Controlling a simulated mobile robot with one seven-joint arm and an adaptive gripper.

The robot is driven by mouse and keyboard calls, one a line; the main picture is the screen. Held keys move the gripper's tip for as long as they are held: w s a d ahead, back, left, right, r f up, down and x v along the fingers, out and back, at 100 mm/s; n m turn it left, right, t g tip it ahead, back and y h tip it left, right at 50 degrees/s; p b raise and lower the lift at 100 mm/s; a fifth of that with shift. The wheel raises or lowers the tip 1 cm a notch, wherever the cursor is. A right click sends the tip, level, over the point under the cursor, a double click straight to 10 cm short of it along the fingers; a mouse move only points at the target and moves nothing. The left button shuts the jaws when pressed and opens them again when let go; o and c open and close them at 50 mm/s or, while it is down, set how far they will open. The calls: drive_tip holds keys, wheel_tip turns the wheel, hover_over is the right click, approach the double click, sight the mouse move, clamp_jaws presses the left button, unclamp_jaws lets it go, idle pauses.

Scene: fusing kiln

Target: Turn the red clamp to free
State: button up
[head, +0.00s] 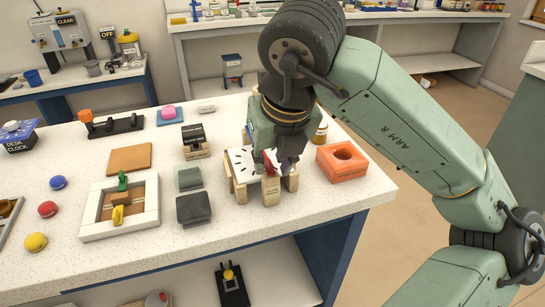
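A red part that looks like the red clamp (270,168) shows at the top of a small wooden stand (241,191) on the white worktop. The stand has thick wooden legs and a white top plate with black tick marks (240,160). My gripper (272,162) points down over the right part of the stand, with its fingertips at the red part. The gripper hides much of the red part, so its turned position is unclear. I cannot tell whether the fingers are closed on it.
An orange block with a round hole (342,160) stands close on the right, with a brown bottle (321,132) behind. Dark grey blocks (193,209) and a white frame with green and yellow pieces (120,204) are on the left. The worktop's front edge is near the stand.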

clamp_jaws()
drive_tip(key=shift+f+n+b, duration=0.1)
drive_tip(key=shift+n+b, duration=0.2)
drive_tip(key=shift+b, duration=0.05)
drive_tip(key=shift+w+d+n+y+b, duration=0.15)
drive_tip(key=shift+n+y+b, duration=0.45)
drive_tip(key=shift+n+b, duration=0.55)
drive_tip(key=n, duration=0.2)
drive_tip(key=n+g+y+b, duration=0.1)
drive_tip(key=n, duration=0.1)
drive_tip(key=shift+w+d+n+g, duration=0.1)
drive_tip(key=shift+n+g, duration=0.2)
drive_tip(key=shift+n, duration=0.05)
drive_tip(key=n+g, duration=0.1)
drive_tip(key=n, duration=0.1)
drive_tip(key=n+g+y, duration=0.1)
drive_tip(key=n, duration=0.2)
drive_tip(key=shift+w+d, duration=0.1)
drive_tip(key=shift+w, duration=0.1)
drive_tip(key=n, duration=0.1)
drive_tip(key=n+g, duration=0.1)
drive_tip(key=shift+w+r+n+p, duration=0.1)
drive_tip(key=shift+r+n+p, duration=0.1)
drive_tip(key=shift+n+p, duration=0.2)
drive_tip(key=shift+w+n+g+p, duration=0.1)
drive_tip(key=shift+n+g+p, duration=0.4)
drive_tip(key=shift+n, duration=0.7)
drive_tip(key=shift+f, duration=0.1)
